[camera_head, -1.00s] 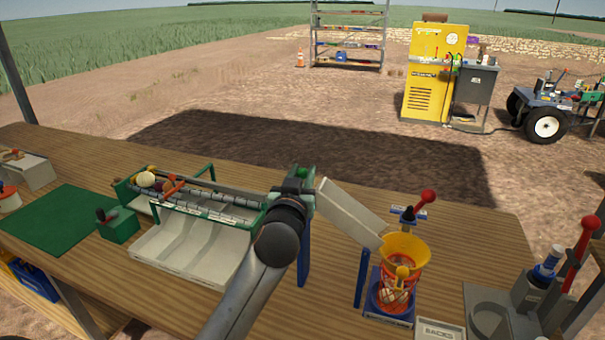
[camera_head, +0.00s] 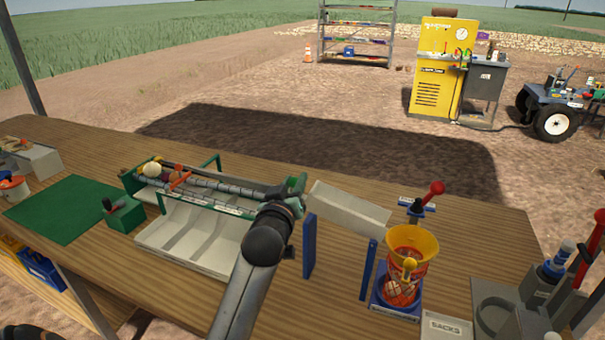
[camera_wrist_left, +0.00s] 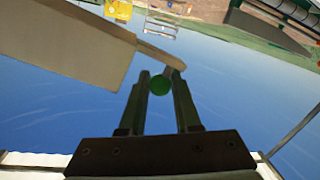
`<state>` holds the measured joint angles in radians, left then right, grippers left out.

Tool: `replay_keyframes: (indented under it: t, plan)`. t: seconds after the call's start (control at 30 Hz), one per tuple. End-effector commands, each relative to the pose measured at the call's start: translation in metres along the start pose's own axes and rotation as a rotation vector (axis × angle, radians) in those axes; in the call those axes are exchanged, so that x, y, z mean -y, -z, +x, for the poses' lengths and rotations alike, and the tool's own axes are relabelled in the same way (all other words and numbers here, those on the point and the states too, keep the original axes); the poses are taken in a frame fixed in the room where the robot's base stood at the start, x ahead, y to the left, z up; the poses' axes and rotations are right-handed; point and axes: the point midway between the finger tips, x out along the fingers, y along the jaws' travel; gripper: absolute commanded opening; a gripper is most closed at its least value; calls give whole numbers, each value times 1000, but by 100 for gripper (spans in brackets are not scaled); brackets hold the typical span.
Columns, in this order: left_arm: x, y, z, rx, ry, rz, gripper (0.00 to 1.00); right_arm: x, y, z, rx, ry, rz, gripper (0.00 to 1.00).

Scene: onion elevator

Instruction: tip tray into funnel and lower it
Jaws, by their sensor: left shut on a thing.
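My left gripper (camera_head: 297,190) is shut on the handle at the left end of the grey tray (camera_head: 348,208). The tray slopes gently down to the right, just above or on two blue posts (camera_head: 309,248); I cannot tell whether it touches them. In the left wrist view, the fingers (camera_wrist_left: 160,78) close around a round green part, with the tray (camera_wrist_left: 70,45) beside them. The yellow funnel (camera_head: 413,243) stands right of the tray's low end, apart from it. Beneath it is a red net (camera_head: 400,291) with orange-brown contents. My right gripper is out of view.
A green-framed sorter (camera_head: 205,187) with pale chutes (camera_head: 195,240) stands left of my left arm. A red-knobbed lever (camera_head: 434,190) stands behind the funnel. A grey press (camera_head: 540,290) and a SACKS box (camera_head: 447,326) are at right. The wooden table is clear behind the tray.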

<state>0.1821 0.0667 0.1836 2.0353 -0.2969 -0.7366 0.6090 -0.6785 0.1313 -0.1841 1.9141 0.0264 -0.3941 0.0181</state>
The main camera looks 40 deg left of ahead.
Motion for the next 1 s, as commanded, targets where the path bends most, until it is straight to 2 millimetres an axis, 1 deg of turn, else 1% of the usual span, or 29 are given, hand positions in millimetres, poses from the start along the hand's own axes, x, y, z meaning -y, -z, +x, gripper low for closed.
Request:
replay_keyframes:
  t: [0.03, 0.1, 0.4, 0.6, 0.97, 1.0]
  plan:
    - [6, -7, 1, 8, 3, -34, 0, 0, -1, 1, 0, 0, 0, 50]
    - [12, -14, 2, 15, 2, -79, 0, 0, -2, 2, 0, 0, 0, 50]
    - [27, -36, 4, 37, 2, -217, 0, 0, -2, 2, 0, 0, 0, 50]
    - [31, -41, 5, 40, 1, -252, 0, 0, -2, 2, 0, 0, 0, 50]
    - [32, -44, 5, 46, 4, -255, 0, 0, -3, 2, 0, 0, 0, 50]
    - [32, -44, 5, 46, 4, -255, 32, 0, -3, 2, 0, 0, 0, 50]
